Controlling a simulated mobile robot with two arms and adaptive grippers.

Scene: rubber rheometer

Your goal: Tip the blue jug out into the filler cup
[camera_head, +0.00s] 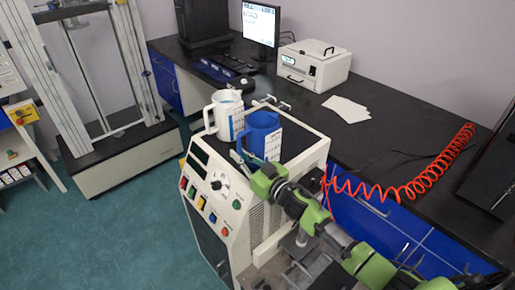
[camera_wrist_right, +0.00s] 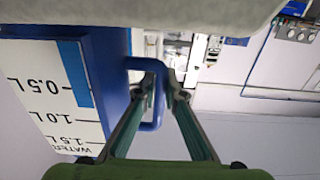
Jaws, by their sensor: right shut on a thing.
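The blue jug (camera_head: 263,133) is upright over the black top of the white rheometer cabinet. I cannot tell whether it touches that top. Its white scale label (camera_wrist_right: 58,98) shows in the right wrist view, upside down. My right gripper (camera_wrist_right: 163,88) is shut on the jug's blue handle (camera_wrist_right: 152,126), at the jug's near side. In the head view the right gripper (camera_head: 242,158) partly shows below the jug. A white jug (camera_head: 225,114) with a blue strip stands just left of and behind the blue one. I cannot make out which thing is the filler cup. My left gripper is out of view.
The rheometer cabinet (camera_head: 207,222) has buttons and a knob on its front. A dark bench (camera_head: 385,125) behind holds a white boxed instrument (camera_head: 314,68), paper sheets (camera_head: 346,110) and a monitor (camera_head: 261,24). A red coiled hose (camera_head: 420,186) lies at right.

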